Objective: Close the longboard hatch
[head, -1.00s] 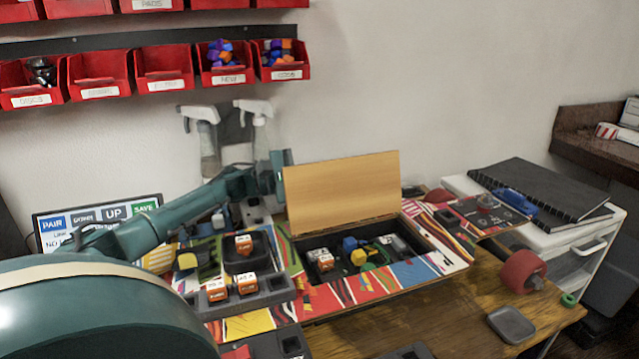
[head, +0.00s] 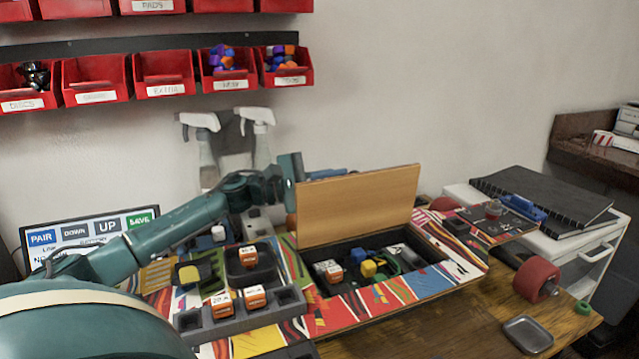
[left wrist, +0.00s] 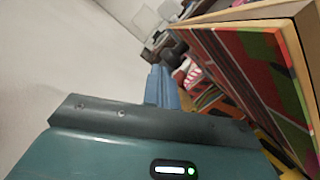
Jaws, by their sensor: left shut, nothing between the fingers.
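The longboard hatch (head: 357,205) stands open, roughly upright, with its plain wooden inner face towards me in the head view. Its colourful outer face (left wrist: 245,75) fills the right of the left wrist view. Below it, the open compartment in the longboard (head: 345,292) holds orange-and-white blocks, blue and yellow pieces and a green loop. My left gripper (left wrist: 162,88) is shut and empty, behind the hatch on its outer side. In the head view, part of it shows above the hatch's top edge and the rest is hidden. I cannot tell whether it touches the hatch. My right gripper is not in view.
A grey tray with orange blocks (head: 240,312) sits on the board left of the compartment. Two spray bottles (head: 258,135) stand by the wall behind. A red wheel (head: 537,279) and a grey dish (head: 528,335) are at right. Red bins (head: 165,80) hang above.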

